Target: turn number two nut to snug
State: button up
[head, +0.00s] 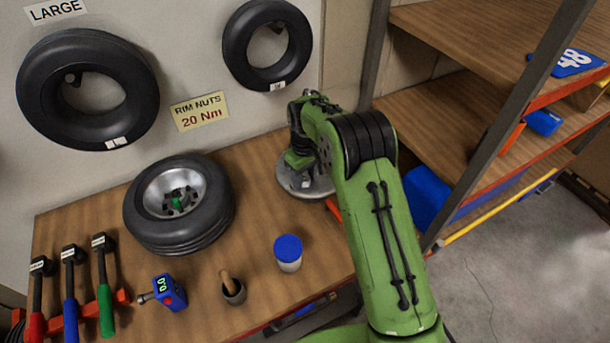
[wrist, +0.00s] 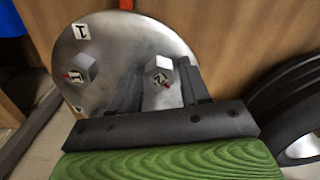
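A round metal plate (wrist: 118,45) carries the nuts in the wrist view; part of it shows beneath the arm's end in the head view (head: 318,187). One hex nut (wrist: 158,68), with a label that looks like 2 and a red mark, sits between the fingers of my gripper (wrist: 160,75). The fingers stand apart on either side of it; I see no clear contact. Another hex nut (wrist: 79,71) with a red mark is to the left, below a white tag reading 1 (wrist: 80,31). The fingers partly hide the plate's lower area.
A tyre on a rim (head: 178,200) lies on the bench (head: 255,170), left of the plate. A blue-lidded jar (head: 288,253), a dark cup (head: 232,289) and a blue digital gauge (head: 168,291) stand in front. A shelf rack (head: 450,110) rises on the right.

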jog(key=c, duration=0.8)
jog(key=shift+o, duration=0.2)
